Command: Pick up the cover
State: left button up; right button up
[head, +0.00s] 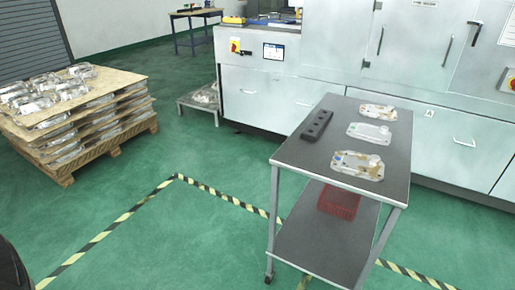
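Three flat, light metal castings that look like covers lie apart in a row on the grey top of a cart (308,155). The nearest cover (347,168) has brownish patches and a small blue mark. The middle cover (368,133) is plainer, with a small red mark. The farthest cover (377,112) has brownish patches. I cannot tell which one the task means. Neither of my grippers is in the head view. A dark rounded shape at the lower left edge is too cut off to identify.
A dark bar with holes (317,125) lies on the cart's left side. A red crate (339,202) sits on its lower shelf. A large white machine (270,100) stands behind. A pallet stack of castings (135,120) is at left. Green floor between is clear.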

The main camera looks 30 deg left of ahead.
aim_at(366, 166)
jog(key=u, duration=0.5)
jog(key=i, duration=0.95)
